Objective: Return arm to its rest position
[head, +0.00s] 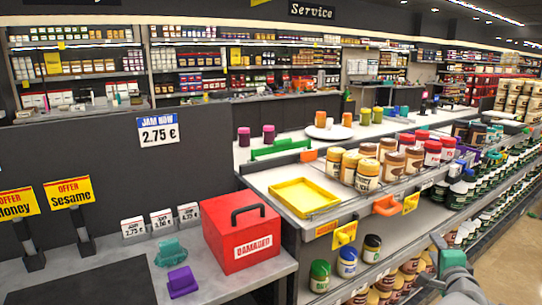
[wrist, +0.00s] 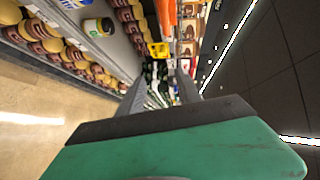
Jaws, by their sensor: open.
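My gripper (wrist: 160,88) shows in the wrist view as two grey fingers, apart, beyond a green and dark grey body. Nothing shows held between them. The wrist picture is turned on its side, with shelves of jars beyond the fingers. In the head view a grey-green part of my arm (head: 455,272) rises at the lower right, in front of the shelf of jars. I cannot make out the fingertips there.
A red box marked damaged (head: 242,232) stands on the grey counter at the lower left. A yellow tray (head: 303,198) lies on the shelf top beside several jars (head: 367,175). Stocked shelves run along the right, close to my arm. Open floor (head: 520,240) shows at far right.

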